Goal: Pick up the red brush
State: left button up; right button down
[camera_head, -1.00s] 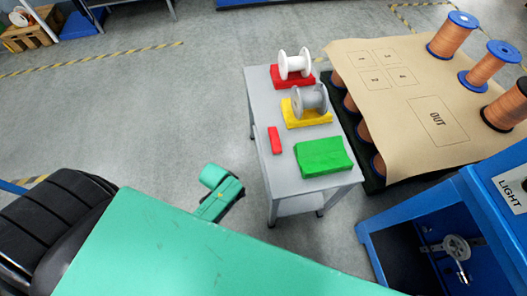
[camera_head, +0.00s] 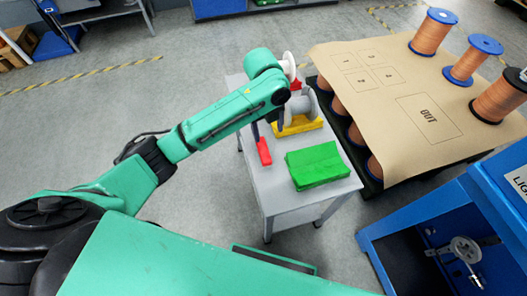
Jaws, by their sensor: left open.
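The red brush (camera_head: 264,152) is a small narrow red block lying on the grey table (camera_head: 273,190), left of the green block (camera_head: 317,165). My left arm reaches in from the left over the table. My left gripper (camera_head: 267,129) points down with its dark fingers apart, just above the far end of the brush. The arm's wrist partly hides the fingers, and I cannot tell whether they touch the brush. My right gripper does not show.
A white spool (camera_head: 288,66) is partly hidden by my wrist. A brown sheet (camera_head: 385,130) and copper spools (camera_head: 433,33) are at right. A blue machine (camera_head: 440,210) stands front right.

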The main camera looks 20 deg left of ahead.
aim_at(263, 149)
pick_arm(q)
jog(key=f, duration=0.4)
jog(key=a+f+m, duration=0.1)
jog(key=f, duration=0.3)
jog(key=f+m, duration=0.1)
jog(key=f, duration=0.3)
jog(key=shift+w+a+f+y+b, duration=0.25)
jog(key=shift+a+f+y+b, duration=0.05)
jog(key=shift+a+y, duration=0.1)
jog(key=shift+d, duration=0.1)
grip_shut()
